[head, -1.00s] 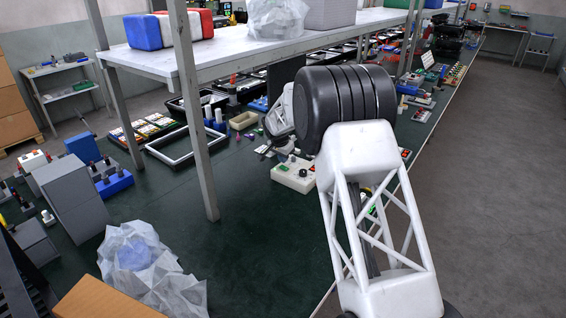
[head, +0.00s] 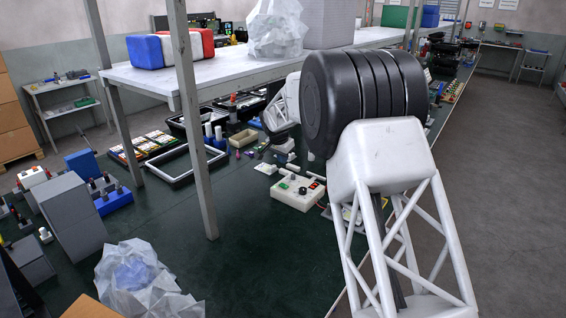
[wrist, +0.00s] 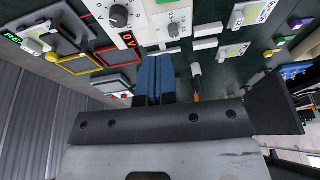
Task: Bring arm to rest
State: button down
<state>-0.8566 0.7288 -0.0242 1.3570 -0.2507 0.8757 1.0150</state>
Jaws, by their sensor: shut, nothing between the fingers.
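My gripper (wrist: 155,78) shows in the wrist view as two blue fingers pressed together with nothing between them. It hangs over the green workbench, and panels with knobs and displays lie beyond its fingertips. In the head view my white lattice arm and its black ribbed joint stand over the right side of the bench (head: 240,262). The arm hides the gripper there.
A cream control box (head: 297,191) lies on the bench left of my arm. A raised white shelf (head: 225,72) stands on grey posts (head: 193,130). A crumpled plastic bag (head: 145,280) lies front left. The aisle floor (head: 500,170) at right is clear.

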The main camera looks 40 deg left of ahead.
jog(key=shift+d+r, duration=0.15)
jog(key=shift+r, duration=0.05)
dwell(0.6)
jog(key=d+r, duration=0.6)
jog(key=d, duration=0.6)
jog(key=s+d+r, duration=0.1)
jog(key=d+r, duration=0.5)
jog(key=d, duration=0.6)
jog(key=d+r, duration=0.5)
jog(key=d, duration=0.7)
jog(key=s+d+r, duration=0.3)
jog(key=s+d, duration=0.3)
jog(key=d, duration=0.5)
jog(key=s+d+r, duration=0.3)
jog(key=s+d, duration=0.3)
jog(key=d, duration=0.6)
jog(key=s+d+f, duration=0.2)
jog(key=s+d, duration=0.5)
jog(key=s, duration=0.3)
jog(key=s+d+f, duration=0.3)
jog(key=s+d, duration=0.4)
jog(key=s, duration=0.4)
jog(key=s+d+f, duration=0.2)
jog(key=s+d, duration=0.5)
jog(key=s, duration=0.3)
jog(key=shift+s+d+f+g+h, duration=0.25)
jog(key=shift+s+f+g+h, duration=0.05)
jog(key=shift+g, duration=0.1)
